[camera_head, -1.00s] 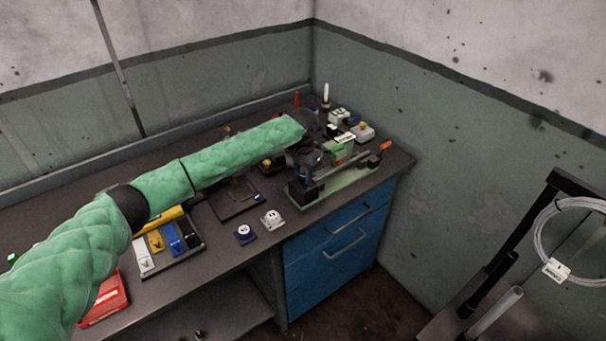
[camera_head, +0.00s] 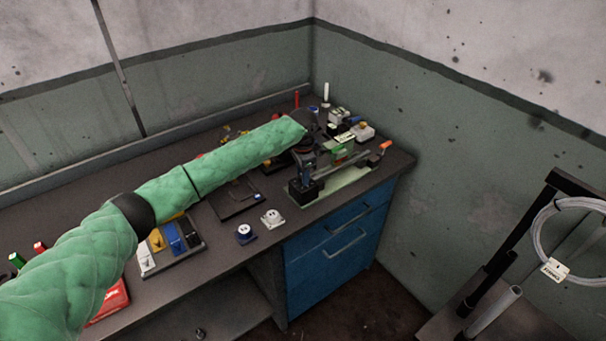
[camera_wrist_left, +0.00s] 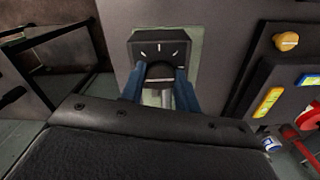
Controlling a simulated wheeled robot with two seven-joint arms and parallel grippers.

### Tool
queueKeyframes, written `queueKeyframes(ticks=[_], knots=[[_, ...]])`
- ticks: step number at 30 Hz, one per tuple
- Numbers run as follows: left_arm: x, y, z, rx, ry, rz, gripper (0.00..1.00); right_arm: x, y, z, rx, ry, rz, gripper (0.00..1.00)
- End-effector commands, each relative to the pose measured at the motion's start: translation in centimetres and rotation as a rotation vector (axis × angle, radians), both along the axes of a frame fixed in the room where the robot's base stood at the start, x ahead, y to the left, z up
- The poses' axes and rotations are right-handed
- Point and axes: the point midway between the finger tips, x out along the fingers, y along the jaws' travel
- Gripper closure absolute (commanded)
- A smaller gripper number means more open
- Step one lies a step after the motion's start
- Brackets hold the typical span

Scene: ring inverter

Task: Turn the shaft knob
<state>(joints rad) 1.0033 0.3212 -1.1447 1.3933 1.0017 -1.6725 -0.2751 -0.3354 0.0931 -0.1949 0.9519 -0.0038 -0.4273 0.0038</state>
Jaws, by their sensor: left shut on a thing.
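The shaft knob (camera_wrist_left: 160,72) is a dark rounded piece in front of a black block (camera_wrist_left: 158,48) with white tick marks. In the wrist view the blue fingers of my left gripper (camera_wrist_left: 161,84) stand on either side of the knob and are shut on it. In the head view my left gripper (camera_head: 306,172) reaches down over the black block (camera_head: 303,192) at the left end of a pale green base plate (camera_head: 345,187). The knob itself is hidden by the gripper there. My right gripper is not in view.
An orange-ended lever (camera_head: 385,146) lies right of my gripper. Behind stand several small boxes and a white post (camera_head: 326,93). A tray of coloured switches (camera_head: 183,246) is left.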

Motion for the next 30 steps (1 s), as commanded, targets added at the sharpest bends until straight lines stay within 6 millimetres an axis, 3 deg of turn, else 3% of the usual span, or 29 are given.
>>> queueKeyframes(ticks=[11,12,15,27,29,30], knots=[[0.1,0.0,0.1,0.0,-0.002,-0.003,0.91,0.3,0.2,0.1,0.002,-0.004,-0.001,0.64],[0.1,0.0,0.1,0.0,-0.002,-0.003,0.63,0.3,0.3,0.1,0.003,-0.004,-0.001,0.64],[0.1,0.0,0.1,-0.001,-0.001,-0.003,0.47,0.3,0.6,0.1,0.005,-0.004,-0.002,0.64],[0.1,0.0,0.8,-0.002,-0.003,-0.004,0.47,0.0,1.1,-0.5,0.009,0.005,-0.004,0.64],[0.1,0.0,1.4,-0.002,-0.004,-0.004,0.47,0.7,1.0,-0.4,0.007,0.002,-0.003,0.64],[0.1,0.0,1.9,-0.002,-0.004,-0.004,0.47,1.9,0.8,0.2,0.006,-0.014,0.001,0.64]])
